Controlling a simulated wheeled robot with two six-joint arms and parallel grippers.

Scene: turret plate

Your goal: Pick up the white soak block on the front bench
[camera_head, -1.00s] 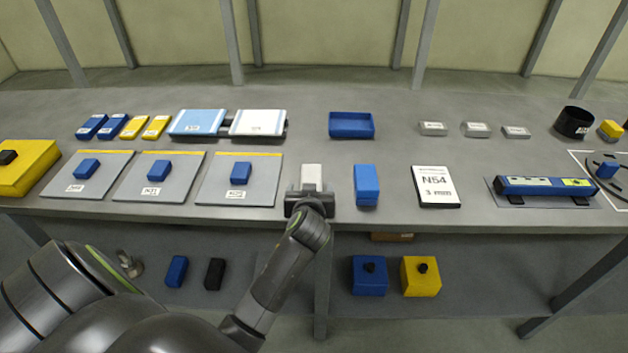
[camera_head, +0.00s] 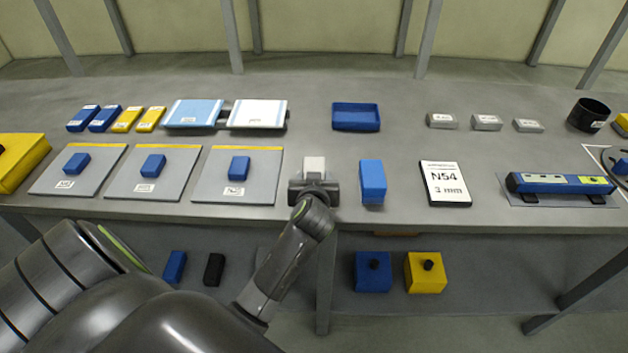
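The white soak block (camera_head: 314,164) is upright near the front edge of the bench, between the rightmost grey plate and a blue block. My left gripper (camera_head: 314,183) reaches in from below and is right at the block, its fingers at the block's near, lower part. The block's lower part is hidden by the gripper. I cannot tell whether the fingers press on it or stand apart from it. My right gripper is not in view.
A blue block (camera_head: 372,180) stands close to the right of the gripper, with the N54 card (camera_head: 445,183) beyond it. A grey plate (camera_head: 213,190) with a small blue block lies to the left. A blue tray (camera_head: 356,118) sits behind.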

